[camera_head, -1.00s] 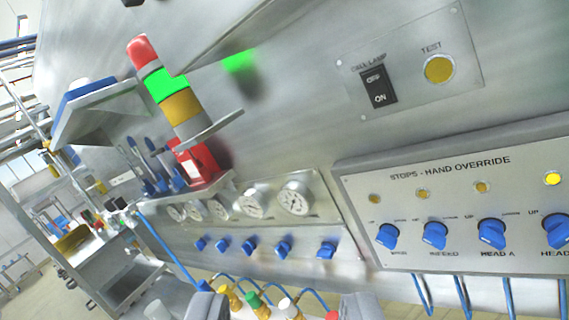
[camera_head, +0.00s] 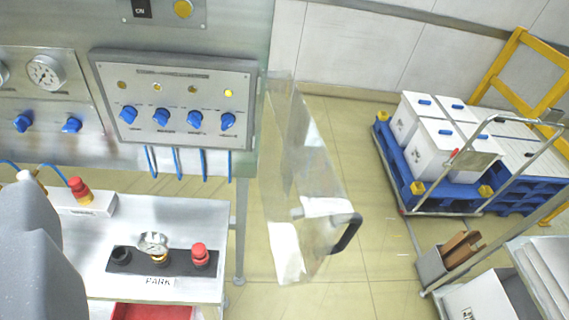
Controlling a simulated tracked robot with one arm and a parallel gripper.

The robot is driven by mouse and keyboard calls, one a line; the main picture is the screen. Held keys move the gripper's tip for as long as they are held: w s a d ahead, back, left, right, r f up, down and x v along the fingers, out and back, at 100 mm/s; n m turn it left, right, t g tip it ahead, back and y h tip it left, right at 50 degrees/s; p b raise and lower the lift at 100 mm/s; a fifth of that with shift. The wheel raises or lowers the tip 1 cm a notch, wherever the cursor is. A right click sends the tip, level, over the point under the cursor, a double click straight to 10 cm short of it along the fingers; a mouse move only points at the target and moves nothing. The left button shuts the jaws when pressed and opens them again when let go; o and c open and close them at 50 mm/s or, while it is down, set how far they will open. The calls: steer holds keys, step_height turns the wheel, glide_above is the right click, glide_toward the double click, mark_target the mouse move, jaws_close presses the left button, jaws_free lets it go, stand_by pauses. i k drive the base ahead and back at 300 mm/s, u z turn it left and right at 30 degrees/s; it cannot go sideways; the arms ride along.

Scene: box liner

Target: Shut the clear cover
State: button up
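The clear cover (camera_head: 305,165) is a see-through panel that stands swung open at the right side of the override panel (camera_head: 175,103). It juts out over the floor and is well away from the knobs. A black handle (camera_head: 346,233) sits at its lower right edge, and white labels are on its lower part.
A blue pallet with white boxes (camera_head: 432,150), a metal trolley (camera_head: 530,250) and yellow rails are at the right. Tiled floor (camera_head: 350,285) around the cover is clear.

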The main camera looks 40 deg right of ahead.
mark_target(287, 152)
steer(key=u, duration=0.85)
steer(key=k, duration=1.75)
steer(key=z, duration=1.05)
steer(key=i, duration=1)
steer(key=u, duration=0.05)
